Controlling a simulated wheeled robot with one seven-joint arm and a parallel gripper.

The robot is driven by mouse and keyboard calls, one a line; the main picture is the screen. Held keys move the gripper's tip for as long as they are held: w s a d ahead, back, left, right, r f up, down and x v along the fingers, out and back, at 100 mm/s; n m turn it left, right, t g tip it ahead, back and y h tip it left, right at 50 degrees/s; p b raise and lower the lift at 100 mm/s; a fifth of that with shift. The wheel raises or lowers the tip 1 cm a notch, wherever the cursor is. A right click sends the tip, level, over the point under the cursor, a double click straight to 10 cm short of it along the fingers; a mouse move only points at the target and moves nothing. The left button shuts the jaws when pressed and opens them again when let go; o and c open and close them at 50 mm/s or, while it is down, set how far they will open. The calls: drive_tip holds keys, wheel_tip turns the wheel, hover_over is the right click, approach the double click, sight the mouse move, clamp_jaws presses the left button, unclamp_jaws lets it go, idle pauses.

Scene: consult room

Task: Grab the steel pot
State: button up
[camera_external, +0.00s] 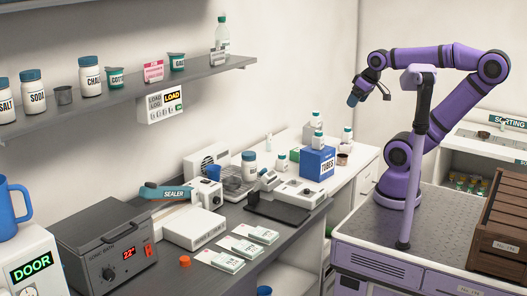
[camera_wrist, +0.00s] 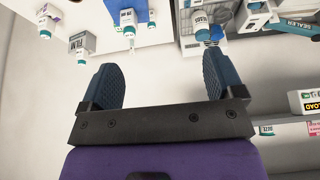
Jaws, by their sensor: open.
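A small dark grey metal pot (camera_external: 63,95) stands on the wall shelf in the external view, between the SODA jar and the CHALK jar. It looks like the steel pot. My gripper (camera_external: 354,99) is raised in the air above the right part of the bench, well to the right of the pot. In the wrist view my gripper (camera_wrist: 161,78) has its two blue fingers wide apart, with nothing between them. The pot does not show in the wrist view.
The wall shelf (camera_external: 120,96) also bears labelled jars, small green cups, a pink card and a bottle (camera_external: 222,36). Below, the bench holds a heater box (camera_external: 105,248), a sealer (camera_external: 170,192) and a blue tubes box (camera_external: 317,162). A wooden crate (camera_external: 500,225) sits at right.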

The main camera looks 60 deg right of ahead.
drive_tip(key=w+d+f+g, duration=0.1)
drive_tip(key=w+d+f, duration=0.15)
drive_tip(key=w, duration=0.25)
drive_tip(key=w+d+f+g, duration=0.1)
drive_tip(key=w+d, duration=0.2)
drive_tip(key=w, duration=0.1)
drive_tip(key=m+g, duration=0.2)
drive_tip(key=g, duration=0.1)
hover_over(343, 159)
drive_tip(key=w+d, duration=0.1)
drive_tip(key=d, duration=0.1)
wheel_tip(343, 159, down, 24)
drive_tip(key=shift+y, duration=0.3)
wheel_tip(343, 159, down, 5)
drive_tip(key=shift+f, duration=0.2)
drive_tip(key=shift+d+f, duration=0.15)
drive_tip(key=shift+f, duration=2.75)
drive_tip(key=shift+c, duration=0.4)
drive_tip(key=c, duration=0.8)
